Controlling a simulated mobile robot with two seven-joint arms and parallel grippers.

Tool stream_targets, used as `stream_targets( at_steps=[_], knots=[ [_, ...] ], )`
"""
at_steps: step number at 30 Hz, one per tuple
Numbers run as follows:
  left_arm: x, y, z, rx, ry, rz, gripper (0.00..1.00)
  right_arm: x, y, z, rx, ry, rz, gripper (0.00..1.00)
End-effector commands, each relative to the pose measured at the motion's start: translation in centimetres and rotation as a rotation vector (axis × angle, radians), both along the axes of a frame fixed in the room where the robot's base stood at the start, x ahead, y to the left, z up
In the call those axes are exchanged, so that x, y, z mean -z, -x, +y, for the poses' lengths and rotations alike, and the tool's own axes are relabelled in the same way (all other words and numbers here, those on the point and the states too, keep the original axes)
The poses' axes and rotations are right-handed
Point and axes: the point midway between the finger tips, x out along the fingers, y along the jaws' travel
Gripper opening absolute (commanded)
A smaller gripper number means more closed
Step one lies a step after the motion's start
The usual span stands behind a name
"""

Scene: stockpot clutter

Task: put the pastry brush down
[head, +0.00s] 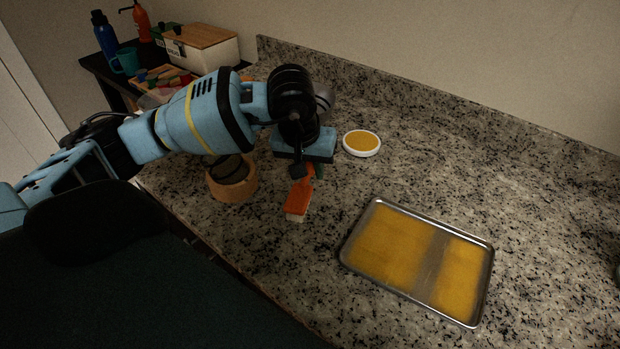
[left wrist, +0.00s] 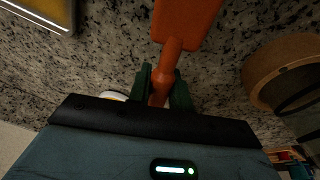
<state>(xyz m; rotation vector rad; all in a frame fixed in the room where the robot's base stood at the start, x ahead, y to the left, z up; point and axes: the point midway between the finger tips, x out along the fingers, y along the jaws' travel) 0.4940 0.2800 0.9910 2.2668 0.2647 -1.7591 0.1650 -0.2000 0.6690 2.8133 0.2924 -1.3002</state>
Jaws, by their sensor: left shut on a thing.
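The pastry brush (head: 299,198) has an orange handle and head with pale bristles at its end. My left gripper (head: 306,174) is shut on its handle, above or at the granite counter; I cannot tell whether the bristles touch the stone. In the left wrist view the orange brush (left wrist: 185,22) runs up from between the green fingers of my left gripper (left wrist: 163,88). The bristles are out of that view. My right gripper is in neither view.
A metal tray (head: 343,259) with yellow coating and one wiped stripe lies to the right. A white dish (head: 361,153) of yellow stuff stands behind. A round wooden container (head: 232,188) stands left of the brush. Counter (head: 275,240) in front of the brush is clear.

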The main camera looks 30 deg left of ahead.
Motion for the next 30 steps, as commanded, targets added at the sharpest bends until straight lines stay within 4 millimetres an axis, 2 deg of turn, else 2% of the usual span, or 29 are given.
stream_targets(
  at_steps=[7, 15, 29, 30],
  knots=[
    [0.4, -0.1, 0.0, 0.000, -0.001, 0.001, 0.00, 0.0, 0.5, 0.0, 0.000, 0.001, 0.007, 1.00],
    [3.4, 0.0, 0.0, -0.001, 0.001, 0.001, 0.00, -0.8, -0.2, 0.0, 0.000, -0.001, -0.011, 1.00],
    [4.2, -0.1, 0.0, -0.001, 0.000, 0.001, 0.00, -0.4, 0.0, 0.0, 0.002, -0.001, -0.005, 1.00],
    [4.1, -0.1, 0.0, -0.001, 0.001, 0.001, 0.26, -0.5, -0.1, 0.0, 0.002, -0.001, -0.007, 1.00]
  ],
)
